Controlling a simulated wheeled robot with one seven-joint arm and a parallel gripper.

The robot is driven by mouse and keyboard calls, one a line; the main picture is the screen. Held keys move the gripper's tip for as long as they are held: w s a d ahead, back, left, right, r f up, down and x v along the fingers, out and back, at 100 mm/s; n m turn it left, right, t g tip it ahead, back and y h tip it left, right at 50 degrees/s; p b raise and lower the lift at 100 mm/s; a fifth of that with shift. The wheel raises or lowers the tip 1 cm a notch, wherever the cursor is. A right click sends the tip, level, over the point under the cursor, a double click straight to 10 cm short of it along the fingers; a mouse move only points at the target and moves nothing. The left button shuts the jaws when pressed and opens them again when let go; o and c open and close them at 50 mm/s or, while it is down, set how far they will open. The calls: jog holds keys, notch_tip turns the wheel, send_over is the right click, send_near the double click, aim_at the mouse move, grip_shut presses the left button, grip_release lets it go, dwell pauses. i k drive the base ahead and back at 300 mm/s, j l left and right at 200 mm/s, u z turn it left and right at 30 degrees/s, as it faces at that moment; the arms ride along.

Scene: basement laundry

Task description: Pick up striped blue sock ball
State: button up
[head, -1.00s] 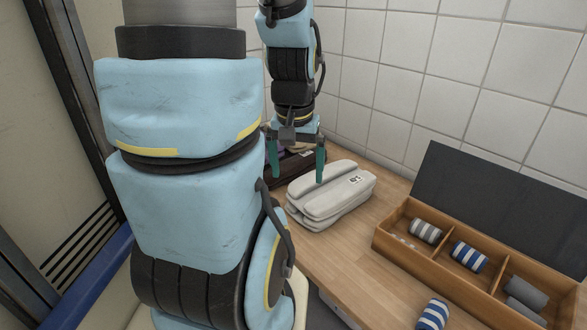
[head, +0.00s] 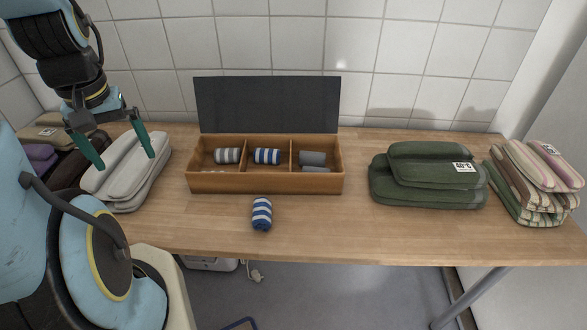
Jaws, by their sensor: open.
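A striped blue and white sock ball (head: 262,214) lies on the wooden table (head: 330,234), in front of the wooden box. A second blue and white striped sock ball (head: 267,156) lies in the box's middle compartment. My gripper (head: 125,160) is open and empty, with its green fingers pointing down over the light grey folded stack at the left. It is well to the left of both blue sock balls and apart from them.
The wooden box (head: 262,182) has three compartments and a raised dark lid (head: 268,105). A grey striped sock ball (head: 228,156) is in its left compartment, plain grey ones (head: 312,159) in its right. A light grey stack (head: 138,175) stands left; green (head: 425,190) and striped (head: 538,170) stacks stand right.

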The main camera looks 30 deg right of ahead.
aim_at(262, 207)
jog(key=z, duration=0.95)
